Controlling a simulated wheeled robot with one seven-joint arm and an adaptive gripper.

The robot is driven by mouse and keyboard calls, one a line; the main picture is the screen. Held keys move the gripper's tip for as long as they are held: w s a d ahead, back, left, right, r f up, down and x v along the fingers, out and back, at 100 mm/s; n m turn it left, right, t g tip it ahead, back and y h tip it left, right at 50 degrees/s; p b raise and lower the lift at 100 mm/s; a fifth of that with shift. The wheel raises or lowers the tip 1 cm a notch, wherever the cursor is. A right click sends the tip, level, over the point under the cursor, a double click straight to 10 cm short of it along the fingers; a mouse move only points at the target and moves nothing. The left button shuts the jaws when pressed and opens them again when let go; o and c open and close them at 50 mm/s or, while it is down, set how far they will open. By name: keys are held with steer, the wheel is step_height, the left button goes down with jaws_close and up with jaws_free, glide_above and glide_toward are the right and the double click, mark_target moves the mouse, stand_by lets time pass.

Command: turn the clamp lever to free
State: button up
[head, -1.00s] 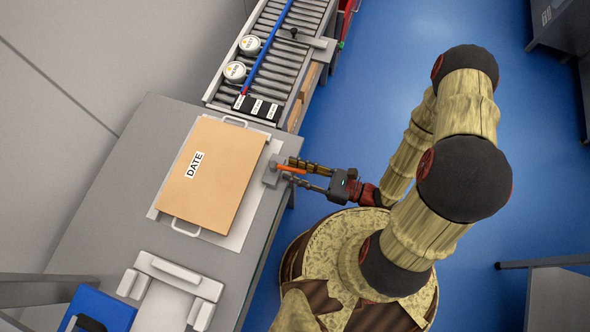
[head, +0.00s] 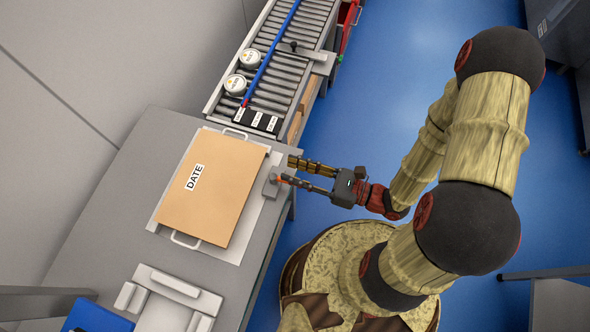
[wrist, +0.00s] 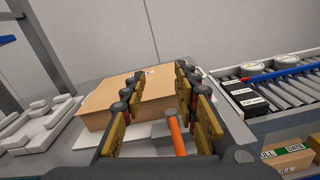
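The clamp is a small grey block (head: 271,184) at the right edge of the bench, beside the board with the "DATE" box. Its orange lever (wrist: 176,136) shows between my fingers in the wrist view, nearer the right finger, with clear space to the left one. In the head view, only a little orange shows by the lower finger. My gripper (head: 287,169) reaches over the bench edge from the right with its fingers apart; it also shows in the wrist view (wrist: 157,88). I cannot tell whether a finger touches the lever.
The brown "DATE" box (head: 210,188) lies on a pale plate with handles, left of the clamp. A roller conveyor (head: 283,70) with two round tubs stands beyond the bench. A white fixture (head: 170,285) sits at the near end. Blue floor is open to the right.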

steer(key=shift+c, duration=0.4)
